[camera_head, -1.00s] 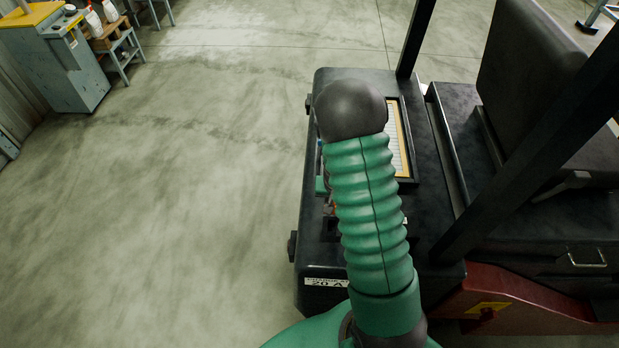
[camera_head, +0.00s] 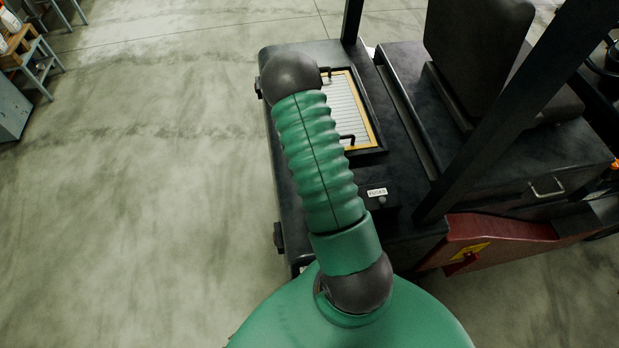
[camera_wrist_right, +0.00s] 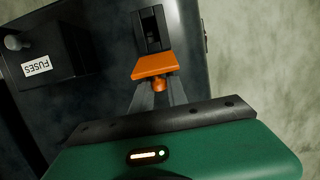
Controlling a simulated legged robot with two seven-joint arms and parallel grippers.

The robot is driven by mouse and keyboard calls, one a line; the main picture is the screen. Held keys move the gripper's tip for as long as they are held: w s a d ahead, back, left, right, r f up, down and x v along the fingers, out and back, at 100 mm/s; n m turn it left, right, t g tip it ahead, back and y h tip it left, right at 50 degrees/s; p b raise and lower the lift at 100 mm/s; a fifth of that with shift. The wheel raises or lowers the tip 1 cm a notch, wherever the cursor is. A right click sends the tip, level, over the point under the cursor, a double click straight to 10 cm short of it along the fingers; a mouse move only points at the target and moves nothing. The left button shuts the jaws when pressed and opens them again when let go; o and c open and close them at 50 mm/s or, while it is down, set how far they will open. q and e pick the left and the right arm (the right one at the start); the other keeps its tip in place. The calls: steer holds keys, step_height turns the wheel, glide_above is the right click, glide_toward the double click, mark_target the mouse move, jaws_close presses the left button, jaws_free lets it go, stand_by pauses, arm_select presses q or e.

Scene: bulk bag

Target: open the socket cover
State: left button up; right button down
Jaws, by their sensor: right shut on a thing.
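The orange socket cover (camera_wrist_right: 154,67) shows in the right wrist view as a flat plate with a round orange knob (camera_wrist_right: 159,85) on its near side. A dark socket recess (camera_wrist_right: 151,28) is visible just above the plate in the picture. My right gripper (camera_wrist_right: 158,92) is shut on the knob, with grey fingers on both sides of it. The exact tilt of the cover is hard to tell. In the head view my green arm hides the cover and the socket. My left gripper is not in view.
A fuse box with a "FUSES" label (camera_head: 377,192) and a round knob (camera_wrist_right: 14,42) is beside the socket. The black vehicle body carries a yellow-framed panel (camera_head: 347,105) with black handles. A dark post (camera_head: 500,115) and a seat (camera_head: 475,60) stand right.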

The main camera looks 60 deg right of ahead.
steer(key=c, duration=1.3)
jaws_free()
steer(key=shift+w+d+r, duration=0.1)
steer(key=shift+r, duration=0.15)
steer(key=b+v, duration=0.4)
steer(key=v, duration=1.2)
steer(key=shift+r+b, duration=0.15)
steer(key=shift+b, duration=0.25)
steer(key=shift+d, duration=0.1)
